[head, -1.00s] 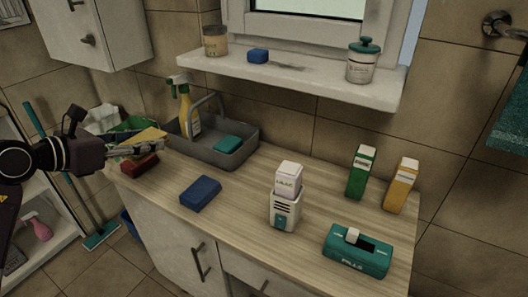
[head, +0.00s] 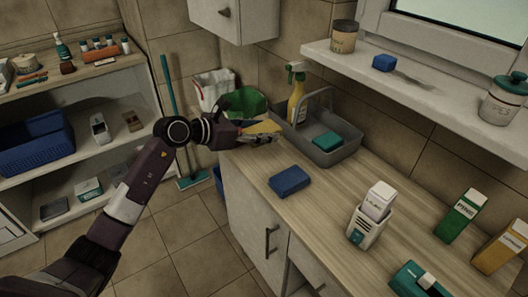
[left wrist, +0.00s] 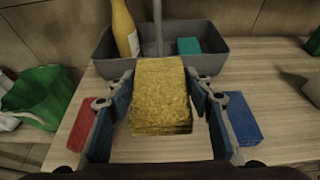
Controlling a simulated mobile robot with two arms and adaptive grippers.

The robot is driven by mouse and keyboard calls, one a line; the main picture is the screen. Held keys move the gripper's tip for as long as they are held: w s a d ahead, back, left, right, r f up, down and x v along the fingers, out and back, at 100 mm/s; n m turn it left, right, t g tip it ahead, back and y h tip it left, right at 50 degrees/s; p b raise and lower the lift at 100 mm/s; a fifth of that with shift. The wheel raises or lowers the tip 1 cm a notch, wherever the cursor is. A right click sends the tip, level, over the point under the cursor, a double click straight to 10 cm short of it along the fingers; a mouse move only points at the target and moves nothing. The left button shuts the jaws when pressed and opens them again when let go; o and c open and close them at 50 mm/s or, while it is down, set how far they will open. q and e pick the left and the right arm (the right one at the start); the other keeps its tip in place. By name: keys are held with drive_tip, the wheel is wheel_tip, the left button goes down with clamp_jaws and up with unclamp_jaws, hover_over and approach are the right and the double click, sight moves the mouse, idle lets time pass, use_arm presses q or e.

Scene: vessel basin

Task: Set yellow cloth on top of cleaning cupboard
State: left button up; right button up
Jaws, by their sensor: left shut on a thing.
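My left gripper (head: 268,136) is shut on the yellow cloth (head: 262,127), a thick folded pad. It holds the cloth above the left end of the wooden counter, in front of the grey caddy. In the left wrist view the cloth (left wrist: 161,95) sits between both fingers. An open-fronted white cupboard (head: 95,88) stands at the far left in the head view, away from the gripper. Its top carries bottles, brushes and other small items at the back, with little bare surface visible. My right gripper is out of view.
The grey caddy (head: 337,155) holds a spray bottle and a teal sponge. A blue sponge (head: 290,181) lies on the counter (head: 310,210). A red sponge (left wrist: 72,125) lies left of the gripper. A broom (head: 172,110) stands between cupboard and counter; a wall cabinet (head: 250,20) hangs above.

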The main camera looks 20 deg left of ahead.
sight(263, 160)
use_arm(q)
wheel_tip(263, 160, down, 9)
drive_tip(key=shift+r, duration=0.2)
idle(0.3)
drive_tip(key=shift+f, duration=0.15)
drive_tip(key=o, duration=1)
